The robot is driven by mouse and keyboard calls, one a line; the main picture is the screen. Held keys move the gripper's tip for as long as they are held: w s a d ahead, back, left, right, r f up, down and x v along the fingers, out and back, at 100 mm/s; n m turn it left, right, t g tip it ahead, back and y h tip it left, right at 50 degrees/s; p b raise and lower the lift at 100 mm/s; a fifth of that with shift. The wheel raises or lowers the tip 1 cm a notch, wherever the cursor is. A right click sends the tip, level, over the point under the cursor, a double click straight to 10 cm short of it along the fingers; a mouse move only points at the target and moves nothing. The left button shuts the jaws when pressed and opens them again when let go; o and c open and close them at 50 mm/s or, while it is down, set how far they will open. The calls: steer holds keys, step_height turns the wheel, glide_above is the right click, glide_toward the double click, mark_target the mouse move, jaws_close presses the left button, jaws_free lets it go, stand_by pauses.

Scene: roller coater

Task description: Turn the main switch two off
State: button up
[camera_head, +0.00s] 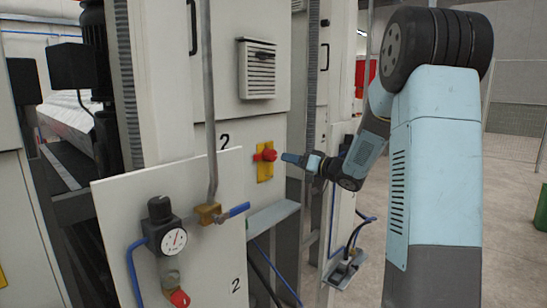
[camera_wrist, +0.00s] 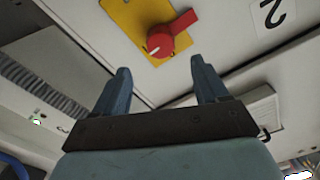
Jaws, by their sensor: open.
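The main switch two is a red rotary knob (camera_head: 266,155) on a yellow plate (camera_head: 264,172), set in a pale cabinet panel beside a black number 2. In the wrist view the red knob (camera_wrist: 162,41) shows with its handle pointing to the right and up, on its yellow plate (camera_wrist: 128,16). My gripper (camera_head: 284,157) is just to the right of the knob in the head view. In the wrist view my gripper (camera_wrist: 160,70) has its two blue fingers apart, with nothing between them. The knob lies beyond the fingertips, and I see no contact.
A white panel with a pressure gauge (camera_head: 172,241), a blue-handled valve (camera_head: 238,210) and another red knob (camera_head: 179,298) stands in front, lower left. A vertical grey pipe (camera_head: 209,100) runs left of the switch. A grey ledge (camera_head: 272,219) juts out below it.

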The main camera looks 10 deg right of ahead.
mark_target(274, 156)
steer(key=x, duration=0.9)
steer(key=shift+w+a, duration=0.25)
steer(key=shift+w, duration=0.05)
steer(key=c, duration=1)
